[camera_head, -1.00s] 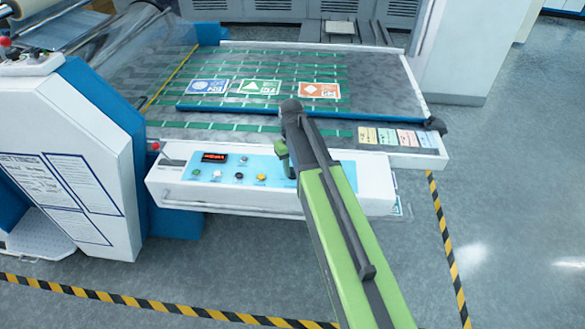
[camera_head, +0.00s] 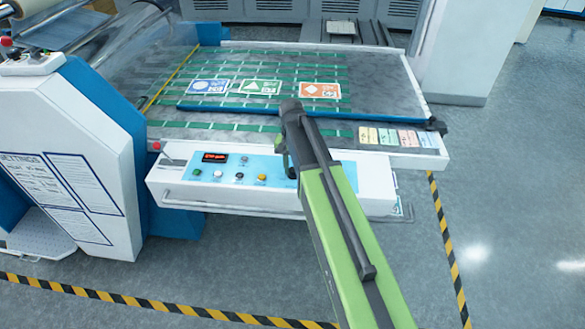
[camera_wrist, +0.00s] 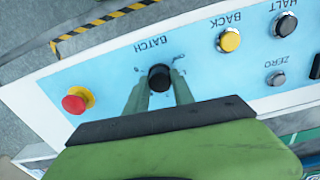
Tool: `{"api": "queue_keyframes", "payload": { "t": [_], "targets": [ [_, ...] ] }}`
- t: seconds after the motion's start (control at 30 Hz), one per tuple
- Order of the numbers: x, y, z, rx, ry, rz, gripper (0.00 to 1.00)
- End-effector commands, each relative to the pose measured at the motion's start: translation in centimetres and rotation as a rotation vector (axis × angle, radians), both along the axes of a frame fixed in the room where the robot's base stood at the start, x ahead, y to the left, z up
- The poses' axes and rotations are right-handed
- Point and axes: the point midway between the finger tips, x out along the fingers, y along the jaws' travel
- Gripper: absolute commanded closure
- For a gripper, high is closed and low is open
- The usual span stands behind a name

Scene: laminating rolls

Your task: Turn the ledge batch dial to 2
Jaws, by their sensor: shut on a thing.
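The batch dial (camera_wrist: 159,83) is a round black knob on the light blue panel, under the upside-down label BATCH in the wrist view. My gripper (camera_wrist: 159,75) is shut on it, with one green finger on each side. Small marks show around the knob, but I cannot read the numbers or tell which one the dial points to. In the head view my gripper (camera_head: 288,162) is at the right part of the ledge panel (camera_head: 222,167), and my arm hides much of that spot.
In the wrist view a red button (camera_wrist: 77,100) lies left of the dial. A yellow BACK button (camera_wrist: 229,40), a black HALT button (camera_wrist: 285,24) and a grey ZERO button (camera_wrist: 275,78) lie to the right. A red-lit display (camera_head: 214,157) sits on the panel.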

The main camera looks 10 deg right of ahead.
Motion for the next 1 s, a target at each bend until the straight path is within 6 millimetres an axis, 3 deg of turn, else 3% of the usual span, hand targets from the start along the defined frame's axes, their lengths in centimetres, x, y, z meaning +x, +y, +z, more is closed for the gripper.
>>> {"api": "queue_keyframes", "payload": {
  "t": [0.47, 0.5, 0.63, 1.0],
  "targets": [
    [0.00, 0.01, -0.02, 0.001, 0.000, -0.011, 1.00],
    [0.00, 0.01, -0.02, 0.001, 0.000, -0.011, 0.66],
    [0.00, -0.02, -0.01, 0.001, 0.000, -0.011, 0.49],
    [0.00, -0.07, 0.36, 0.000, 0.001, -0.011, 0.49]
  ]
}}
